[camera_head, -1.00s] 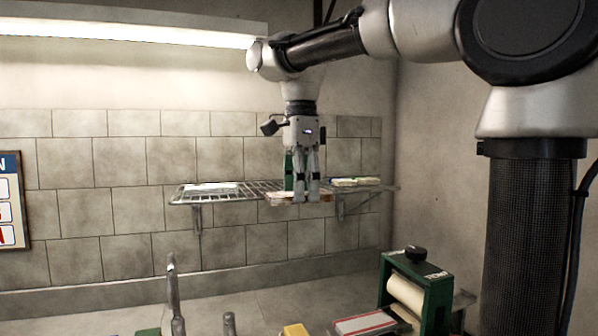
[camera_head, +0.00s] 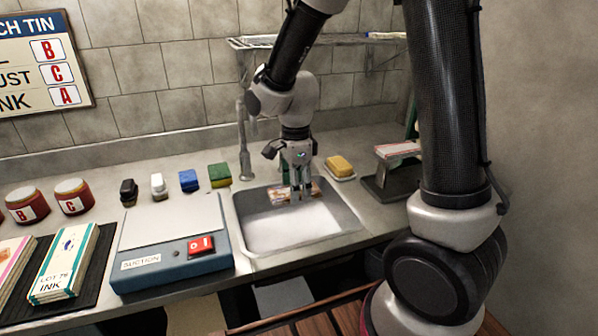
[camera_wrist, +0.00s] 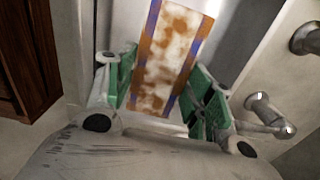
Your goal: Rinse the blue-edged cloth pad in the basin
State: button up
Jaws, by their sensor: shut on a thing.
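The cloth pad (camera_head: 281,193) is at the far side of the basin. In the wrist view the pad (camera_wrist: 172,52) is white with large brown stains and blue-purple edge stripes. My gripper (camera_head: 301,190) points down into the basin (camera_head: 262,238) and is shut on the pad. In the wrist view its green-lined fingers (camera_wrist: 160,95) lie on either side of the pad, whose near end sits between them. The basin holds a pale, flat surface; I cannot tell whether the pad touches it.
A faucet (camera_head: 244,140) stands behind the basin's left corner. A yellow block (camera_head: 340,166) on a dish and a green-framed roller device (camera_head: 392,178) stand to the right. A suction box (camera_head: 172,243) and several sponges or brushes are left. A wire rack (camera_head: 262,42) hangs above.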

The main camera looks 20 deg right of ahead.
jog(key=shift+w+a+f, duration=0.1)
jog(key=shift+w+a, duration=0.05)
jog(key=shift+w, duration=0.35)
jog(key=shift+f, duration=6.65)
jog(key=shift+r, duration=0.1)
jog(key=shift+r, duration=6.25)
jog(key=shift+r, duration=2)
